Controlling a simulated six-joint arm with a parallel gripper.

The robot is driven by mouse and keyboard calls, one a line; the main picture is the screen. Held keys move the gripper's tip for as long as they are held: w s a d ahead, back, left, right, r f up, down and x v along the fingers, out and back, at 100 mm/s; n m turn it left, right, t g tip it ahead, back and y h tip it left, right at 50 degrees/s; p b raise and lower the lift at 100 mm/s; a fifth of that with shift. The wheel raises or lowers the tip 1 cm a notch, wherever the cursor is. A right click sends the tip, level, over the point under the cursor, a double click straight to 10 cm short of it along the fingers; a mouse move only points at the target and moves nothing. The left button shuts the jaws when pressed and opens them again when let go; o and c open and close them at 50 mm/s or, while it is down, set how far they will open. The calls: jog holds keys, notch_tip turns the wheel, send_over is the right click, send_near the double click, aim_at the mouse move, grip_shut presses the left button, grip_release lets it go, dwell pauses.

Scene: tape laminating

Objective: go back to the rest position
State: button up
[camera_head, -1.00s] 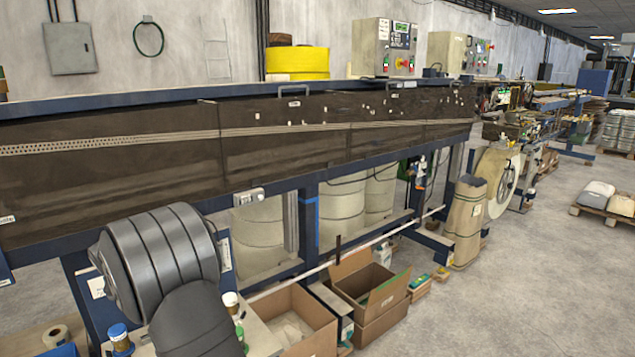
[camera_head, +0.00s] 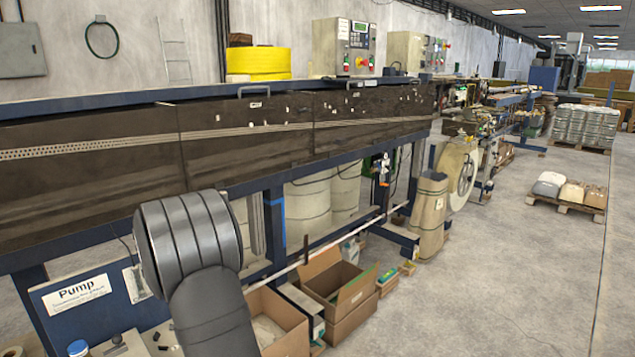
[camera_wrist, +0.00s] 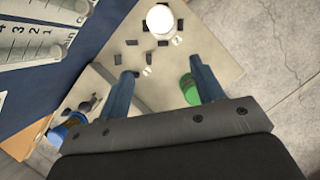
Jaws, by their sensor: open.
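My gripper (camera_wrist: 162,66) shows in the wrist view with its two blue fingers spread apart. Nothing is between them. Its fingers hang over a beige board (camera_wrist: 215,50) with several small dark pieces on it. A green-capped thing (camera_wrist: 188,90) lies close beside the right finger, partly hidden by it; I cannot tell whether they touch. A round white top (camera_wrist: 160,18) stands beyond the fingertips. In the head view only my dark grey arm shows, in front of the machine; my gripper is hidden there.
A long dark machine trough (camera_head: 250,140) on a blue frame runs behind my arm. Open cardboard boxes (camera_head: 340,285) stand on the floor at its foot. A blue-capped jar (camera_head: 78,348) is at the lower left.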

jog(key=a+f, duration=0.8)
jog(key=shift+w, duration=0.4)
jog(key=shift+c, duration=0.2)
dwell(1.9)
